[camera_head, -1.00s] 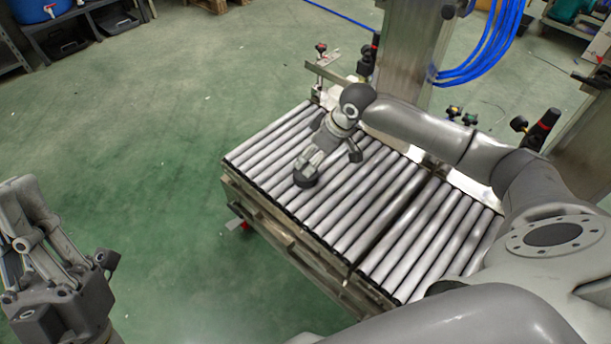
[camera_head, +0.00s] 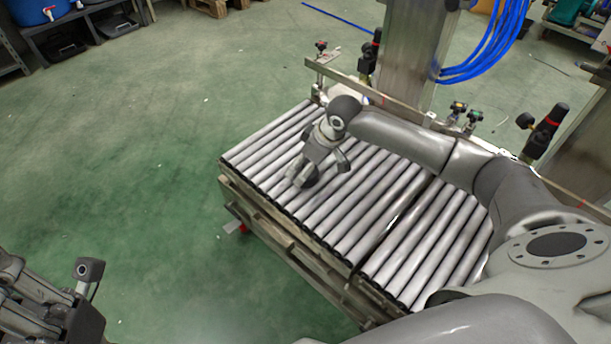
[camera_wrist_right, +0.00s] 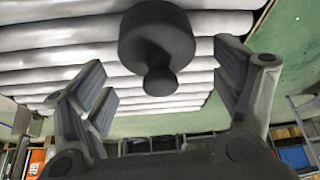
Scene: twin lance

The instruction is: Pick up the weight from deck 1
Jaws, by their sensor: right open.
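The weight (camera_wrist_right: 157,42) is a dark round body with a narrower knob toward my gripper in the right wrist view. It rests on the grey roller deck (camera_head: 350,225). In the head view the weight (camera_head: 300,181) is mostly hidden by my right gripper (camera_head: 325,174), near the deck's left part. My right gripper (camera_wrist_right: 163,88) is open, with one finger on each side of the knob and visible gaps between. My left gripper (camera_head: 50,303) is at the bottom left, over the floor and partly cut off, so its opening is unclear.
A metal rail (camera_head: 390,100) with clamps runs along the deck's back edge. A metal column (camera_head: 412,45) and blue hoses (camera_head: 490,50) stand behind it. The green floor (camera_head: 150,180) left of the deck is clear. A shelf (camera_head: 75,40) is at the far left.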

